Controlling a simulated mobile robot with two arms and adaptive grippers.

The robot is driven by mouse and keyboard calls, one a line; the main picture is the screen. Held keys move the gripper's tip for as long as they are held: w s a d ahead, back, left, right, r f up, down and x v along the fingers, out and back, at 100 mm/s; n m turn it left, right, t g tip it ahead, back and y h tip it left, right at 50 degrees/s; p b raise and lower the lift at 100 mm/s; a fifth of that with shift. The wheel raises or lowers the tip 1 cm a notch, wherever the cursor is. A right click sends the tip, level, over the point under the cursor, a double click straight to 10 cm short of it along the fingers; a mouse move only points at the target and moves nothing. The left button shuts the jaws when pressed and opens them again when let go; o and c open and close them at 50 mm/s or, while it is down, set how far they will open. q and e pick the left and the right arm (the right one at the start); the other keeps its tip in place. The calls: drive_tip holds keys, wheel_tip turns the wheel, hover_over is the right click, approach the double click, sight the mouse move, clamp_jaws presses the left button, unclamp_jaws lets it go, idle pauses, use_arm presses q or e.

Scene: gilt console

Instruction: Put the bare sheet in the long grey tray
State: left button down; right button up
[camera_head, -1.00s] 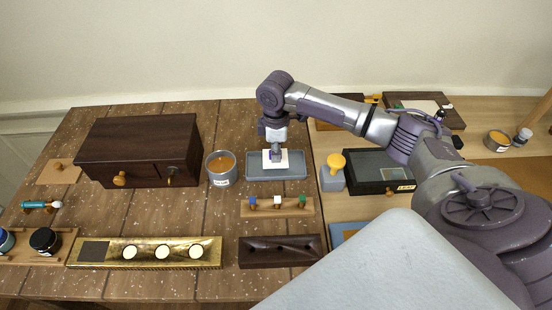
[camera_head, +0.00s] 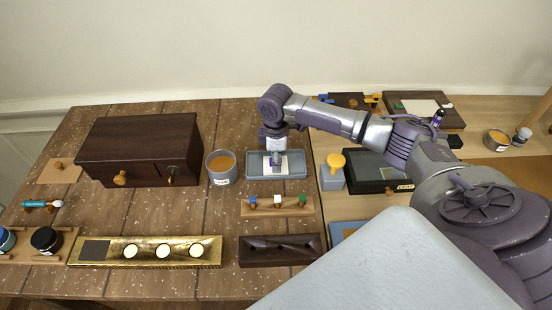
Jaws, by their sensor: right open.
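The bare sheet (camera_head: 267,169) is a small white square lying in the long grey tray (camera_head: 297,174), near the tray's middle. The tray is shallow and blue-grey, with a low rim. My right gripper (camera_head: 276,163) points down over the sheet and hides part of it. It is open. I cannot tell whether its tips touch the sheet. My left gripper is not in view.
A dark wooden chest (camera_head: 140,150) and a tin of orange stuff (camera_head: 221,168) stand left of the tray. A yellow-knobbed block (camera_head: 333,175) stands close on its right. A rack with coloured pegs (camera_head: 277,206) lies in front. Bare table shows around the tin.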

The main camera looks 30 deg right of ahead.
wheel_tip(320, 180, up, 12)
drive_tip(key=shift+r+b, duration=0.2)
drive_tip(key=shift+b, duration=0.15)
idle(0.4)
